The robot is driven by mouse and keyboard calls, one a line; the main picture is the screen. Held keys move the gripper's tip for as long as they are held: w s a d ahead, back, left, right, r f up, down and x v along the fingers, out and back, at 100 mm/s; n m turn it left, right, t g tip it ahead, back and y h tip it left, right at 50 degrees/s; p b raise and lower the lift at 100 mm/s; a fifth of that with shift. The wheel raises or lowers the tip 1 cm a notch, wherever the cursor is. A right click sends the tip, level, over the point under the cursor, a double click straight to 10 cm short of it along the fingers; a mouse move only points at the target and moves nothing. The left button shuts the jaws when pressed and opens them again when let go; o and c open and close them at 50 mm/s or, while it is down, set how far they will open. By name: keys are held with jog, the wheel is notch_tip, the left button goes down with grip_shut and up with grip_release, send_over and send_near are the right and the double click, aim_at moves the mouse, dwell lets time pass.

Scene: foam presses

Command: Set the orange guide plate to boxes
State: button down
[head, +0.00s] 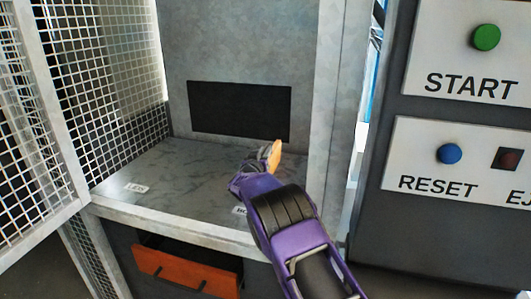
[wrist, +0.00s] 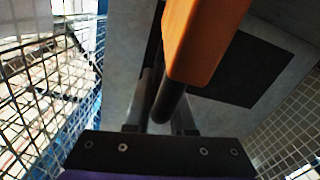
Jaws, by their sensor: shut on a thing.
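The orange guide plate (head: 273,154) shows in the head view as a small orange piece just beyond my gripper (head: 256,168), above the right part of the grey press bed. In the wrist view the orange plate (wrist: 204,38) is large and close at the top, with a dark round bar (wrist: 169,103) at its lower end. My gripper's fingers (wrist: 160,115) are shut on this bar. My purple arm hides part of the bed. I cannot tell where the plate is mounted.
The grey bed (head: 160,170) carries two small white labels: one at left (head: 137,187), one partly hidden by my arm (head: 240,210). A mesh guard (head: 110,70) stands at left. An orange drawer-like front (head: 185,270) sits below. Right is a panel with START, RESET buttons (head: 449,153).

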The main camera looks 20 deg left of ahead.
jog(key=shift+w+d, duration=0.1)
jog(key=shift+d, duration=0.25)
jog(key=c, duration=0.8)
grip_release()
jog(key=shift+d, duration=0.1)
jog(key=shift+s+a, duration=0.25)
jog(key=shift+s, duration=0.5)
jog(key=s+p, duration=0.1)
jog(key=s, duration=1.5)
